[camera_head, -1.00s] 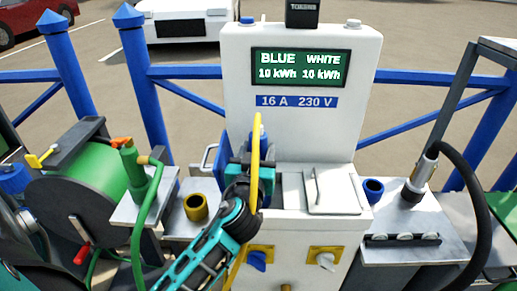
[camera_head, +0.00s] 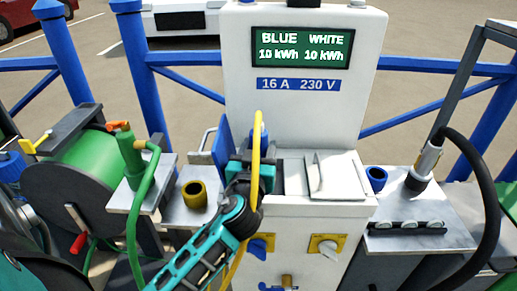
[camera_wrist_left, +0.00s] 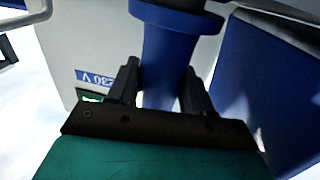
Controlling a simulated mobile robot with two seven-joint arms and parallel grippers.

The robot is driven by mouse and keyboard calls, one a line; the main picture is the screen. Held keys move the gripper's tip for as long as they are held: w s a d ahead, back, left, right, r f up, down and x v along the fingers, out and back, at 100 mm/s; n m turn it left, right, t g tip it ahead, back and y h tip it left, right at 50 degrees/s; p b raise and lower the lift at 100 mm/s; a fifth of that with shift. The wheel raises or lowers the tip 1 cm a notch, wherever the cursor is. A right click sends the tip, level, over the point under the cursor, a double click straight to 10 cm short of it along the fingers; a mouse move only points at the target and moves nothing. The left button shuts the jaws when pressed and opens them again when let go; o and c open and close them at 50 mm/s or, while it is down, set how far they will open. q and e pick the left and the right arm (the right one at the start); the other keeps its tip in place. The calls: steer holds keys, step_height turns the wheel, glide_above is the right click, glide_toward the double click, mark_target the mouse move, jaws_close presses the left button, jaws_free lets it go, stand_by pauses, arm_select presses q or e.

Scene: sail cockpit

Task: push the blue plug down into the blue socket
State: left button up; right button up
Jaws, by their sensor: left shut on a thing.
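The blue plug (camera_wrist_left: 168,65) stands between the two fingers of my left gripper (camera_wrist_left: 162,90), which is shut on it. In the head view, my left gripper (camera_head: 250,176) is at the left side of the white pedestal's ledge. The socket opening is hidden behind the gripper, so I cannot tell how deep the plug sits. My right gripper is out of view.
The white pedestal (camera_head: 300,120) stands behind the gripper. A closed white lid (camera_head: 337,175) is to its right. Blue and white-handled knobs (camera_head: 258,247) are below. A brass cup (camera_head: 195,194) and a green nozzle (camera_head: 130,158) are close on the left.

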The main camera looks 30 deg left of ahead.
arm_select(q)
steer(key=shift+r, duration=0.1)
stand_by(0.9)
steer(key=shift+f+b, duration=0.6)
steer(key=shift+b, duration=0.25)
steer(key=o, duration=1)
steer(key=shift+f, duration=0.1)
